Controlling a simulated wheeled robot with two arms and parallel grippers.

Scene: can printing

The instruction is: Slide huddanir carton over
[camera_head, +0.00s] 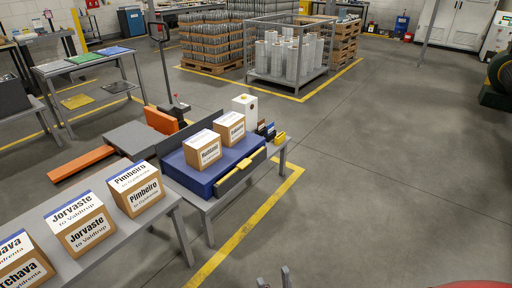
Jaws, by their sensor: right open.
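Two brown cartons with white labels stand on the blue-topped machine bed in the middle of the view. The nearer carton (208,158) has a label that seems to read Huddanir, though the print is small. The farther carton (230,129) stands just behind it to the right, and its label is too small to read surely. My right gripper (274,278) shows only its fingertips at the bottom edge. They are apart with nothing between them, well below and to the right of the cartons. My left gripper is out of view.
The blue bed (190,178) has a dark bar with a yellow piece (244,165) along its front. The grey table (140,232) at left holds cartons labelled Pimbeiro (136,188), Jorvaste (80,223) and one ending in "rchava" (22,262). The floor (380,170) at right is clear.

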